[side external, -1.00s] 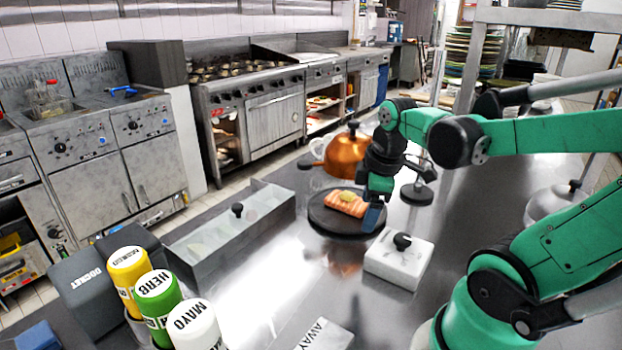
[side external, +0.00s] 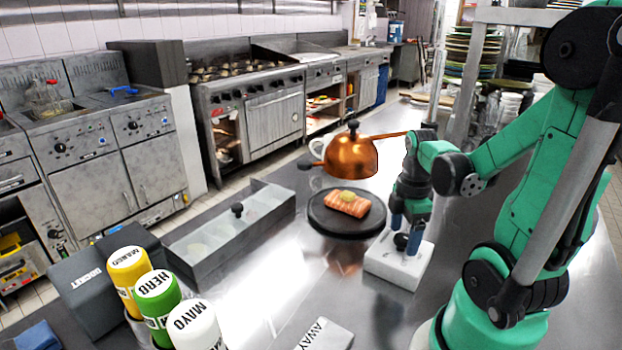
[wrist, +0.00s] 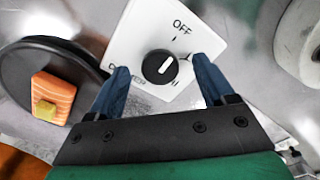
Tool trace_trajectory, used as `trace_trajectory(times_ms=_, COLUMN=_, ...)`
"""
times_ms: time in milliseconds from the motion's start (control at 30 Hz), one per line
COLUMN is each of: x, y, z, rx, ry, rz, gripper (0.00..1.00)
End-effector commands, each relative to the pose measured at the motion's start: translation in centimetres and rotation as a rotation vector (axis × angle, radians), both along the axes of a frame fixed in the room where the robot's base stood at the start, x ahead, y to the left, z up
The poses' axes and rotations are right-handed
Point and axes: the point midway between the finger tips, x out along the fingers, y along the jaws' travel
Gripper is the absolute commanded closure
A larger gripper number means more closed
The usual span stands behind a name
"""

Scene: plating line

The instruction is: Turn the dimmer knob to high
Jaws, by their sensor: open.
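The dimmer is a white box (side external: 385,262) with a round black knob (side external: 402,242) on top, standing right of the dark plate. In the wrist view the knob (wrist: 160,67) has a white line pointing up and slightly right, roughly towards the printed word OFF on the white face (wrist: 150,25). Other print on the face is partly covered by my fingers, and I cannot read a high mark. My gripper (side external: 406,230) points down over the box. In the wrist view its open blue fingers (wrist: 160,65) stand either side of the knob, with gaps showing.
A dark round plate (side external: 325,222) with a salmon piece (side external: 347,203) is just left of the box. A copper dome (side external: 350,158) stands behind. A grey divided bin (side external: 215,240), sauce bottles (side external: 158,300) and an AWAY block (side external: 325,335) are left and front.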

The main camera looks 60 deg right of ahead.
Motion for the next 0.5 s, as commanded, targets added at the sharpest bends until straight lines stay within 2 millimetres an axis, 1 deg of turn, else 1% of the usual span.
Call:
trace_trajectory(times_ms=333, x=-0.01, y=0.03, z=-0.32, rx=0.000, ry=0.000, rz=0.000, gripper=0.25)
trace_trajectory(times_ms=367, x=-0.01, y=0.03, z=-0.31, rx=0.000, ry=0.000, rz=0.000, gripper=0.27)
trace_trajectory(times_ms=400, x=-0.01, y=0.03, z=-0.31, rx=0.000, ry=0.000, rz=0.000, gripper=0.39)
trace_trajectory(times_ms=467, x=-0.01, y=0.03, z=-0.31, rx=0.000, ry=0.000, rz=0.000, gripper=0.56)
trace_trajectory(times_ms=500, x=-0.01, y=0.03, z=-0.31, rx=0.000, ry=0.000, rz=0.000, gripper=0.67)
